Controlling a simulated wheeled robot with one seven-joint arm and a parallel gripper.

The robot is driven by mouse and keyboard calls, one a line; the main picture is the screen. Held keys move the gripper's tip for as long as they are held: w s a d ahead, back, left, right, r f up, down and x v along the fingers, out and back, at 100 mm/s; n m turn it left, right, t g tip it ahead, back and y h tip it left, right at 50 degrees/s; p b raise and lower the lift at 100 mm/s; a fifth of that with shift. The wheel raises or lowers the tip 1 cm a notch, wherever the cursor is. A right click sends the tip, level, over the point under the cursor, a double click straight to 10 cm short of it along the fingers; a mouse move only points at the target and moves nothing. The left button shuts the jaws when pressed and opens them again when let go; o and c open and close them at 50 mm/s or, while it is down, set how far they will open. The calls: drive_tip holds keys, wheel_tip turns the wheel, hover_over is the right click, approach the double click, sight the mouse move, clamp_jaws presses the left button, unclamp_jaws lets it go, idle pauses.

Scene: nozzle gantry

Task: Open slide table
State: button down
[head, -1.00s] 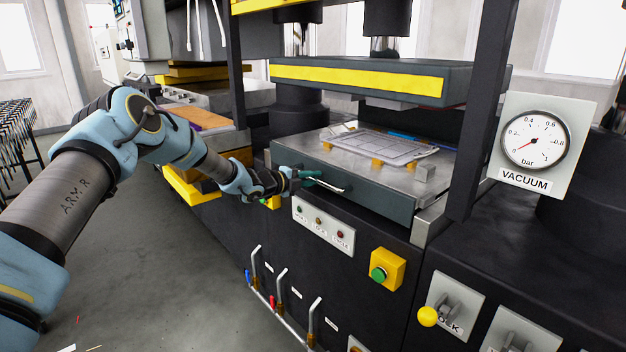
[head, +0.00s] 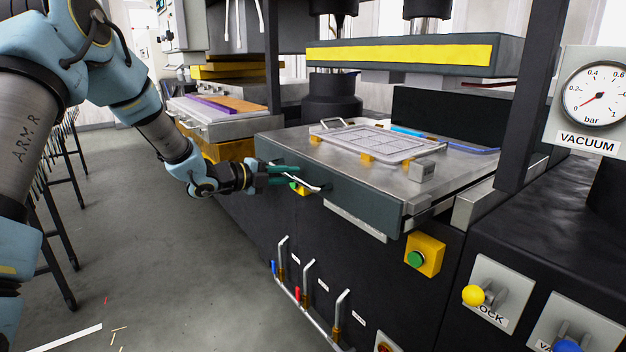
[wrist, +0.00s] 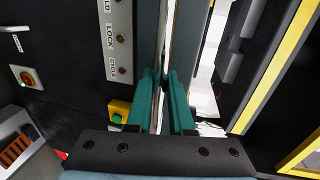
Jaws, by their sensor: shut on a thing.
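The slide table (head: 375,180) has a steel top and a dark front panel. It stands pulled out from under the upper platen (head: 400,57), toward the front left. The silver bar handle (head: 311,184) is on the front panel. My gripper (head: 296,172), with green fingers, is shut on the handle and hides part of it. In the wrist view the fingers (wrist: 166,75) are close together at the table's front edge; the grip itself is hard to see there.
A yellow box with a green button (head: 424,254) sits below the table's right front. A lock lever with a yellow knob (head: 473,296) and a vacuum gauge (head: 598,97) are at the right. Pipes with valves (head: 310,285) run low in front. The floor at left is mostly clear.

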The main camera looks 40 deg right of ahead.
drive_tip(key=w+a+b, duration=0.1)
drive_tip(key=a+b, duration=0.2)
drive_tip(key=a, duration=1.3)
drive_tip(key=shift+a+b, duration=0.35)
drive_tip(key=shift+f, duration=0.1)
drive_tip(key=c, duration=0.8)
unclamp_jaws()
drive_tip(key=a, duration=0.3)
drive_tip(key=a+r+b, duration=0.1)
drive_tip(key=a, duration=0.3)
drive_tip(key=a+r, duration=0.1)
drive_tip(key=a, duration=0.2)
drive_tip(key=shift+w+a+r+b, duration=0.15)
drive_tip(key=shift+w+a+b, duration=0.15)
drive_tip(key=shift+b, duration=0.1)
